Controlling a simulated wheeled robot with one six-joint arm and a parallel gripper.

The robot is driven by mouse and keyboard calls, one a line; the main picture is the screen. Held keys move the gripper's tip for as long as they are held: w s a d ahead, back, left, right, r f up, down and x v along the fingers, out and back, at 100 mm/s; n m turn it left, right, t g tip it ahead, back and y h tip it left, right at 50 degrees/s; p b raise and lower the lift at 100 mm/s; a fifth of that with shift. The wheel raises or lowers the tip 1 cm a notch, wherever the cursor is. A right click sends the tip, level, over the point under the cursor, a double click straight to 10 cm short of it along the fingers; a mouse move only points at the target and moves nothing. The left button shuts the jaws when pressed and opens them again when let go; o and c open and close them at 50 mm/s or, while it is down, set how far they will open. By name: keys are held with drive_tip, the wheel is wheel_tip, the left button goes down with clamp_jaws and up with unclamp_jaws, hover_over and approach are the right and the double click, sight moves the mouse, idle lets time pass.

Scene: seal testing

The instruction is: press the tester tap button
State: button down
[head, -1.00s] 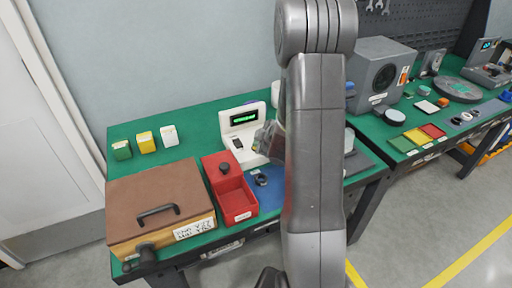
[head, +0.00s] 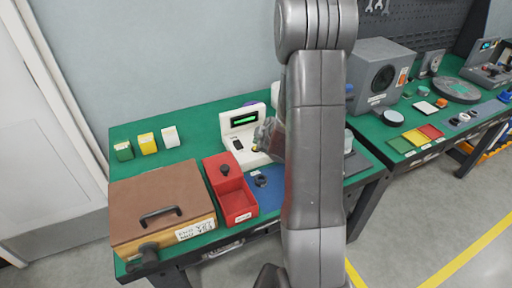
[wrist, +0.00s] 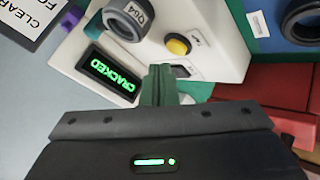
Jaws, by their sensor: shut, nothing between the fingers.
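The white tester (head: 228,134) stands on the green bench, with a lit green display (head: 243,119). In the wrist view the display (wrist: 112,77) reads "CRACKED", upside down. A round yellow button (wrist: 178,45) sits on the tester's white face (wrist: 222,48), beside a small label. A grey ring-like part marked "Q64" (wrist: 128,18) is on the tester near the button. My gripper (wrist: 160,72) is shut and empty, its fingertips just short of the button in the picture; I see no clear contact. In the head view my gripper (head: 267,134) is over the tester's right side, partly behind my arm.
A red bin (head: 238,203) and a brown-lidded box (head: 160,195) stand left and in front of the tester. A dark ring (head: 261,181) lies on a blue mat (head: 270,197). Small green, yellow and white blocks (head: 147,143) stand at the back left.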

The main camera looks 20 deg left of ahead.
wheel_tip(320, 180, up, 5)
drive_tip(key=p, duration=0.4)
drive_tip(key=shift+f, duration=0.15)
idle(0.5)
